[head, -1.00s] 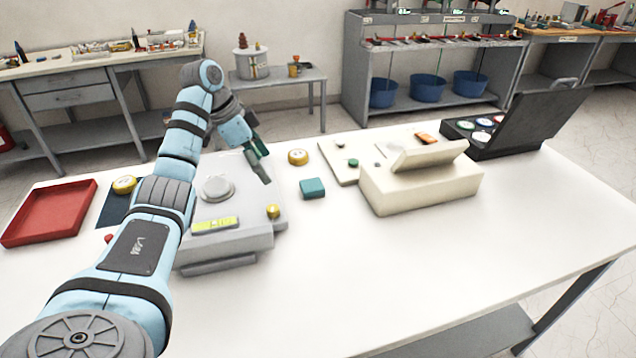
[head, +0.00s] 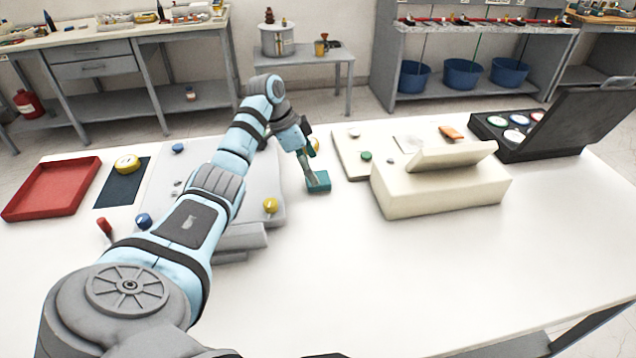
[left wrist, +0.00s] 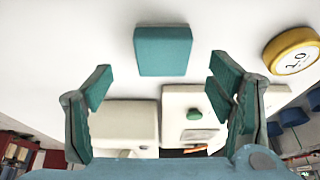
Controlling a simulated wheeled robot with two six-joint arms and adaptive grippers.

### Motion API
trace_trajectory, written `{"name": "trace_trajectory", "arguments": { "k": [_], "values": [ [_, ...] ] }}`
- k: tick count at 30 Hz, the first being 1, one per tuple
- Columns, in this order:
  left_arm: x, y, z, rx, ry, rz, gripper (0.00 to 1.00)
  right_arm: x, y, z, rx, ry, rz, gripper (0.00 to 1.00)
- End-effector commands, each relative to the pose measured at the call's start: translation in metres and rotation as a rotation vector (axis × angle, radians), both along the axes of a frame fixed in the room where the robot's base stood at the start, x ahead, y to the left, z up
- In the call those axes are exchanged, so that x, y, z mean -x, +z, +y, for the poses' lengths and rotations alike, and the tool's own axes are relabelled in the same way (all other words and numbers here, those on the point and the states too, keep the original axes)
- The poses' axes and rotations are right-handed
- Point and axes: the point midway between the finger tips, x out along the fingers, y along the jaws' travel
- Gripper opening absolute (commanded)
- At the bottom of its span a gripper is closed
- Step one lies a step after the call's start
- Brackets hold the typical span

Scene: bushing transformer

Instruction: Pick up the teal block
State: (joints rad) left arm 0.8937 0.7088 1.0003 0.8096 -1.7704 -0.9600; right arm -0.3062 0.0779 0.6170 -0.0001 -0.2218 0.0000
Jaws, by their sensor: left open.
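The teal block (head: 319,186) lies on the white table, right of the grey device and left of the cream box. My left gripper (head: 311,178) is just above it in the head view and hides part of it. In the left wrist view the teal block (left wrist: 163,50) shows whole, sideways between the two fingers but beyond their tips. My left gripper (left wrist: 162,85) is open, with nothing between its fingers. My right gripper is not in view.
A cream box (head: 440,190) with a tilted top stands right of the block. A yellow round weight (left wrist: 291,50) lies near the block. The grey device (head: 262,180) is under my left arm. A red tray (head: 52,190) is at far left. The front right table is clear.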

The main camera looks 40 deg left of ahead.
Motion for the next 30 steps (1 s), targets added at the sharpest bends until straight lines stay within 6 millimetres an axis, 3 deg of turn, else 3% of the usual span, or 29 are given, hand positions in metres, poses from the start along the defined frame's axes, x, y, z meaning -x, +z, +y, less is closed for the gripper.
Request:
{"name": "trace_trajectory", "arguments": {
  "k": [6,12,22,30],
  "values": [
    [-0.012,-0.036,-0.008,0.000,-0.003,0.001,0.75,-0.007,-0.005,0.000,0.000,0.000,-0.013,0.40],
    [-0.013,-0.037,-0.008,0.000,-0.001,0.001,0.75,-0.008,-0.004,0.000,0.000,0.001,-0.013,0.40],
    [-0.013,-0.037,-0.008,0.000,-0.001,0.001,0.24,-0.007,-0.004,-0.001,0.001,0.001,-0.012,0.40],
    [-0.013,-0.035,-0.008,0.000,-0.001,0.001,0.22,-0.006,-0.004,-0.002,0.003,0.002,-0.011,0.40]
  ]
}}
